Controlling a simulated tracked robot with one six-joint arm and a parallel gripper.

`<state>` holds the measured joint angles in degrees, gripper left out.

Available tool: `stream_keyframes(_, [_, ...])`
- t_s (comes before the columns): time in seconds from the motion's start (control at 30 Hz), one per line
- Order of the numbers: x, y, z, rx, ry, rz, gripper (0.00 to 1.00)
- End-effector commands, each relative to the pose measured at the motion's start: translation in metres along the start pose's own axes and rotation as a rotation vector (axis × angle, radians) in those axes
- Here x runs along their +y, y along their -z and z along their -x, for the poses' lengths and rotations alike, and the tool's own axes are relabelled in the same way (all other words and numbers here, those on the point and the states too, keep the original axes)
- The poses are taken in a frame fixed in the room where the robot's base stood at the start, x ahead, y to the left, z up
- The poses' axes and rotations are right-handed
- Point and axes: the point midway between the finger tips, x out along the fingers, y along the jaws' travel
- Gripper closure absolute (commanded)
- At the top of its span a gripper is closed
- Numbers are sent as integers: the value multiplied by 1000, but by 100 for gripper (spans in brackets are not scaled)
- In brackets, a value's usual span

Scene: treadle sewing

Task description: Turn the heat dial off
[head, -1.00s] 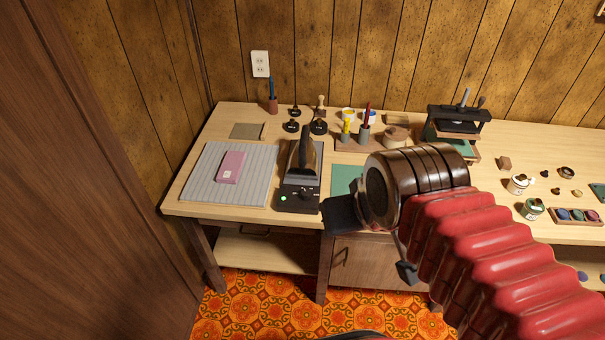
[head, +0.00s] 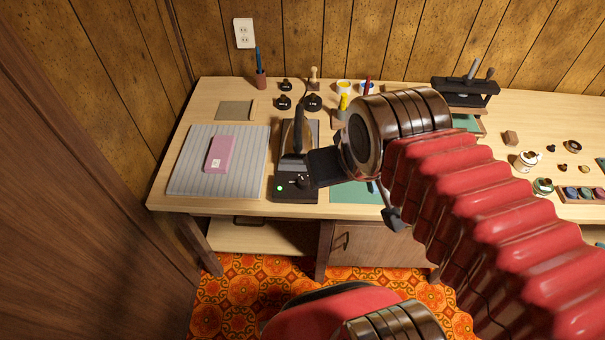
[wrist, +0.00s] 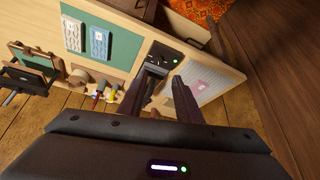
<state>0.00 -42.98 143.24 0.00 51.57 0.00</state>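A black iron stand (head: 283,193) with a green light at its front left sits on the bench. Its small dark dial (head: 303,181) is at the front right, and it also shows in the wrist view (wrist: 164,57). A dark upright iron (head: 297,135) stands at the back of the stand. My gripper (head: 312,172) is just right of the dial, its dark end close to it. In the wrist view the two fingers (wrist: 166,72) are apart, pointing at the stand's front, with nothing clearly held. I cannot tell if they touch the dial.
A grey ribbed mat (head: 190,178) with a pink block (head: 219,155) lies left of the stand. A green mat (head: 352,190) lies to the right, partly behind my arm. Ink pots (head: 313,102) stand behind. A black press (head: 465,91) is at back right.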

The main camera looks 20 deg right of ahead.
Motion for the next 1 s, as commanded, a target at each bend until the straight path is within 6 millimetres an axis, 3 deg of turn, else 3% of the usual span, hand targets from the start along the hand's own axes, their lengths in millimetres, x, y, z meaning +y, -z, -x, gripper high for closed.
stream_keyframes(0.27, [0,4,-1,-10,0,-18,55])
stream_keyframes(0.47, [-1,19,-10,-60,-4,-110,55])
stream_keyframes(1.0, [-2,78,-71,-254,-64,-493,55])
